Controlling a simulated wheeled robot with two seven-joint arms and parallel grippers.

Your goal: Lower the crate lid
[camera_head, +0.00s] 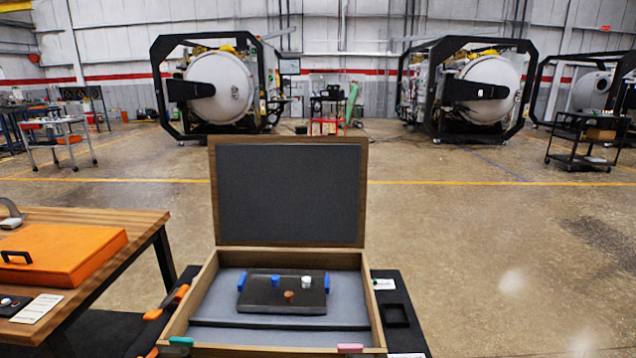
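The wooden crate (201,303) stands open in front of me at the bottom centre. Its lid (217,190) has a wooden frame and a dark grey inner panel, and stands upright at the crate's far edge. Inside, on the grey lining, lies a dark plate (262,301) with blue end pieces and small blue, white and copper-coloured parts on it. A teal piece (181,342) and a pink piece (350,348) show at the crate's near edge. I cannot make out either of my grippers.
Orange and black items (170,302) lie left of the crate. A black tray (397,316) is on its right. A wooden table (118,222) with an orange case (65,250) stands at left. Open floor lies behind the lid, with furnaces (222,88) farther back.

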